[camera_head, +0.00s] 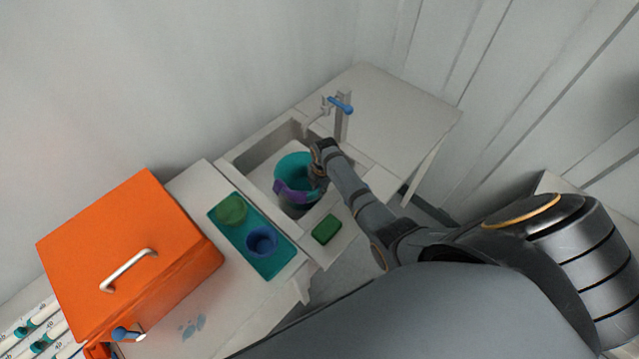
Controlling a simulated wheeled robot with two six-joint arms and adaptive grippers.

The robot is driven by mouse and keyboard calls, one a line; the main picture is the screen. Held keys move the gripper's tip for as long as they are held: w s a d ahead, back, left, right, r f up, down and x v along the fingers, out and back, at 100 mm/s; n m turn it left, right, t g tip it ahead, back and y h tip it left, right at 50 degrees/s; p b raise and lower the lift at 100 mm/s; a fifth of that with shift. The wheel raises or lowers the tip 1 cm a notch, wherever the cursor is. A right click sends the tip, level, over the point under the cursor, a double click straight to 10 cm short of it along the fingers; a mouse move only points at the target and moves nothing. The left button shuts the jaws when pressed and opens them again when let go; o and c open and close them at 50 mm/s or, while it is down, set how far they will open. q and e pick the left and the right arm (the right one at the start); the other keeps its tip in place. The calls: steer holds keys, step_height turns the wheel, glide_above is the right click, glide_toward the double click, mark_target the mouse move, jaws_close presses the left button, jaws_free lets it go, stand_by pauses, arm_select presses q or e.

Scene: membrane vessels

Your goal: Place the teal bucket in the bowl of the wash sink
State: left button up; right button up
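The teal bucket (293,166) is at the sink, with a purple band (292,193) across its front side. It is over or inside the bowl of the wash sink (255,166); I cannot tell whether it touches the bottom. My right gripper (318,178) is at the bucket's right rim, its fingers against or around the rim. The fingertips are small and partly hidden, so their closing is hard to see. My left gripper is not in view.
A blue-handled tap (340,105) stands behind the sink. A teal tray (275,265) holds a green cup (231,209) and a blue cup (262,241). A green sponge-like block (326,229) lies at the front edge. An orange box (125,250) stands left.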

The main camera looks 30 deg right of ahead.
step_height(320, 180, up, 12)
steer(key=s, duration=0.1)
steer(key=shift+d+b, duration=0.25)
steer(key=shift+b, duration=0.2)
